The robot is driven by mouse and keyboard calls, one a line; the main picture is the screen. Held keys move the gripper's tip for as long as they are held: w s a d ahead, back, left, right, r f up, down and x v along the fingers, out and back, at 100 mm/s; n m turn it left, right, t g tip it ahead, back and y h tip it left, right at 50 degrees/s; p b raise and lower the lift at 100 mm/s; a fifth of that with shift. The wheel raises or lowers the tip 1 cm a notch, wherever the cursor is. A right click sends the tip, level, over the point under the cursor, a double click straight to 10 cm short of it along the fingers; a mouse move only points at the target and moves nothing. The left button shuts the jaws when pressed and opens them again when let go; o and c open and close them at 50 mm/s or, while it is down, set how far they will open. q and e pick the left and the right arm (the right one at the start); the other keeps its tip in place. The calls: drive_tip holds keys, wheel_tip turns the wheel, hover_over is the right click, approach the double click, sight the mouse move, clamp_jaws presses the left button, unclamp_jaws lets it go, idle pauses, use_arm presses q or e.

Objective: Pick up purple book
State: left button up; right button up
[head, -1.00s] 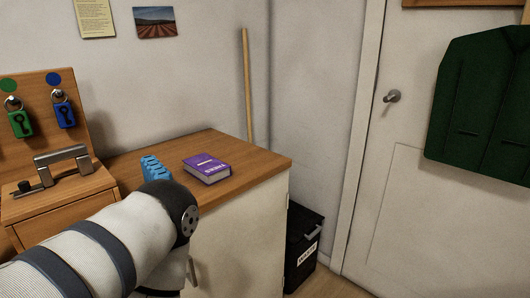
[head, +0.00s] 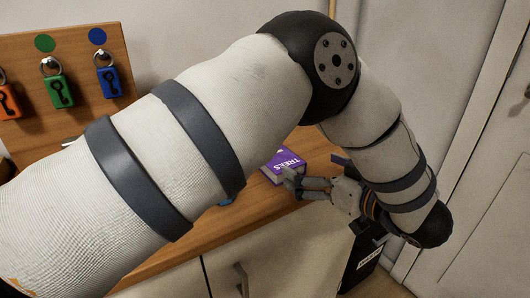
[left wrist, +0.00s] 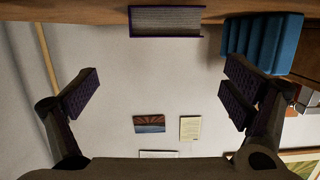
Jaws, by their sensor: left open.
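The purple book (head: 285,160) lies flat on the wooden cabinet top in the head view, partly hidden by my left arm and gripper. In the left wrist view, which is upside down, the book (left wrist: 166,21) shows its page edge at the top, centred between the fingers and beyond them. My left gripper (head: 291,184) is at the near side of the book in the head view. It is open and empty, with its fingers (left wrist: 160,93) wide apart in the wrist view. I cannot tell whether a fingertip touches the book. My right gripper is not in view.
A blue ribbed object (left wrist: 262,40) stands beside the book; my arm hides most of it in the head view. Key tags hang on a wooden board (head: 60,88) at the left. A black bin (head: 360,265) stands on the floor beside the cabinet (head: 270,262).

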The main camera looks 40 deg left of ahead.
sight(280, 158)
use_arm(q)
drive_tip(key=x, duration=0.5)
drive_tip(key=shift+w+a+f, duration=0.1)
drive_tip(key=shift+w+a, duration=0.05)
drive_tip(key=shift+a, duration=0.2)
drive_tip(key=x, duration=0.3)
drive_tip(key=f+x, duration=0.1)
drive_tip(key=x, duration=0.1)
drive_tip(key=shift+s+a, duration=0.25)
drive_tip(key=c, duration=1.5)
